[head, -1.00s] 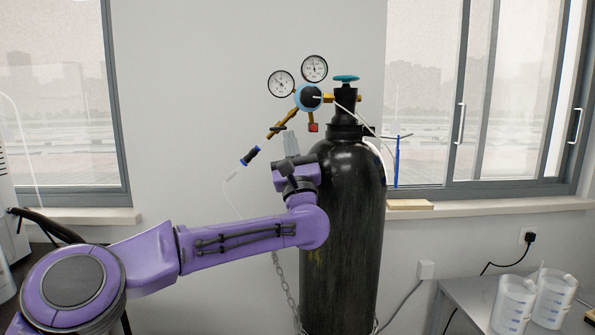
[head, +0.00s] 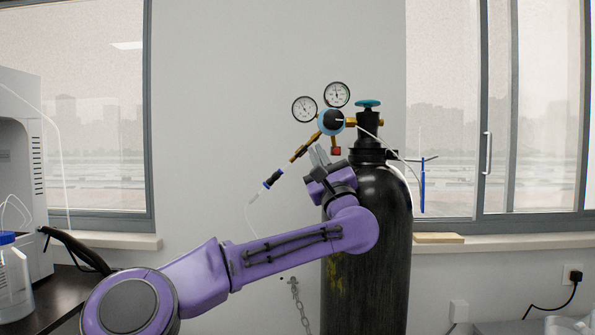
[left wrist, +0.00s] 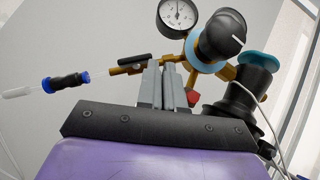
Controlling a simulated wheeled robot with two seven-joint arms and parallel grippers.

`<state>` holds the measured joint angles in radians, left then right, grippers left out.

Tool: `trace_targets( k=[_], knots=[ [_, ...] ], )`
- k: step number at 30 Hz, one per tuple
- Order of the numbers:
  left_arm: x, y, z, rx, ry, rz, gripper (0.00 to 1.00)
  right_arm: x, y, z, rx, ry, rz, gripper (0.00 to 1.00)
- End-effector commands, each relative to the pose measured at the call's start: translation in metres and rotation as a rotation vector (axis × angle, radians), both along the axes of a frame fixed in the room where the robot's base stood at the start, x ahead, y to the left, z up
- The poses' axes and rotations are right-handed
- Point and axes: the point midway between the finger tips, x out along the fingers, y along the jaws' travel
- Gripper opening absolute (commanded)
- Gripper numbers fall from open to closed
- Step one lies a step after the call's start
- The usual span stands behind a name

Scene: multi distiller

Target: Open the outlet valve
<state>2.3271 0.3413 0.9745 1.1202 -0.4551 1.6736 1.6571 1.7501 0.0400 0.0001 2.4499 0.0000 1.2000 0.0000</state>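The brass outlet pipe (head: 305,147) slants down left from the regulator (head: 331,122), with a small dark valve lever on it. In the left wrist view, the outlet pipe (left wrist: 127,69) and its dark lever (left wrist: 132,60) sit just left of my fingertips. My left gripper (head: 318,151) is below and right of the pipe, pointing up. In the left wrist view its two grey fingers (left wrist: 162,66) stand close together with nothing seen between them. They hide part of the pipe; I cannot tell whether they touch it. My right gripper is not in view.
The black gas cylinder (head: 372,240) with a teal top handwheel (head: 368,103) stands right behind my arm. Two gauges (head: 337,94) sit above the regulator. A blue-black hose connector (head: 272,179) hangs from the pipe's lower end. A red knob (left wrist: 192,97) is right of my fingers.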

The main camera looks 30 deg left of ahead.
Motion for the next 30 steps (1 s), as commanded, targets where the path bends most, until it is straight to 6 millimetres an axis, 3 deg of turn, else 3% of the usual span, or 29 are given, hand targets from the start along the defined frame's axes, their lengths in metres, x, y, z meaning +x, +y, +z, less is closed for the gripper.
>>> trace_targets(
  k=[18, 30],
  knots=[
    [-0.003, 0.0, 0.006, 0.007, -0.009, 0.003, 0.0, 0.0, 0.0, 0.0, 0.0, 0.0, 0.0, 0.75],
    [-0.044, -0.047, -0.054, 0.005, -0.004, -0.002, 0.0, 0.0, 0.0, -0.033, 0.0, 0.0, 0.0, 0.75]
  ],
)
